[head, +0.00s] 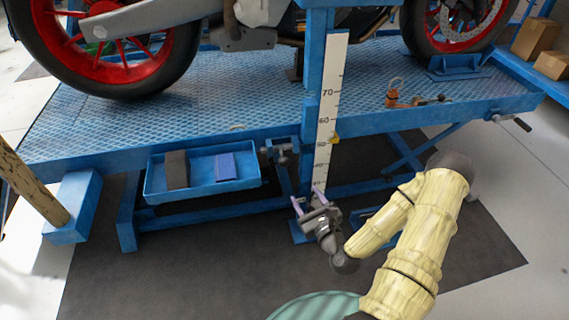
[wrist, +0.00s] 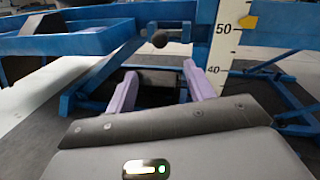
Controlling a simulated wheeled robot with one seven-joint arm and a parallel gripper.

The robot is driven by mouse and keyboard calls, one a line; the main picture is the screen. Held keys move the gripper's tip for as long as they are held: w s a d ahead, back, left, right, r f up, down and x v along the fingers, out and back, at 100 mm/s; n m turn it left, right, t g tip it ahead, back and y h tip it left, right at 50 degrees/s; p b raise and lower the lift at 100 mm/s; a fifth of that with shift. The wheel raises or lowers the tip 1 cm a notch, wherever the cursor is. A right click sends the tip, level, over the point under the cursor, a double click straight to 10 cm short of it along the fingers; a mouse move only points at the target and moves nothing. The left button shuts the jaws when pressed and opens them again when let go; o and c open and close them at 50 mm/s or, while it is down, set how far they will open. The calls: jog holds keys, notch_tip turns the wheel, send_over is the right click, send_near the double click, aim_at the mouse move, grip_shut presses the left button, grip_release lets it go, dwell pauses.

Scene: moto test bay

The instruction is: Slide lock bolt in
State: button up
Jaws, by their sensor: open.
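The lock bolt appears to be the dark rod with a round knob (head: 283,161) on the blue lift frame, under the platform's front edge. In the wrist view its dark knob (wrist: 160,40) faces me, above and beyond the gap between my fingers. How far the bolt is in cannot be told. My gripper (head: 308,196) is low in front of the lift, below and slightly right of the bolt, apart from it. Its two purple fingers are spread and empty; the wrist view shows them too (wrist: 160,76).
A blue tray (head: 156,192) with a brown and a blue item hangs left of the bolt. A white scale (head: 327,85) with a yellow pointer (head: 334,140) stands right of it. The blue platform (head: 240,95) carries a red-wheeled motorcycle (head: 125,72). Dark mat lies below.

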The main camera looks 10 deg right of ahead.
aim_at(286, 165)
jog(key=w+a+b, duration=0.1)
jog(key=w+b, duration=0.3)
jog(key=w, duration=0.1)
jog(key=w+a+b, duration=0.1)
jog(key=w+b, duration=0.3)
jog(key=w, duration=0.1)
jog(key=w+a+b, duration=0.1)
jog(key=w+b, duration=0.3)
jog(key=w, duration=0.2)
jog(key=shift+w+a, duration=0.1)
jog(key=shift+a, duration=0.05)
grip_shut()
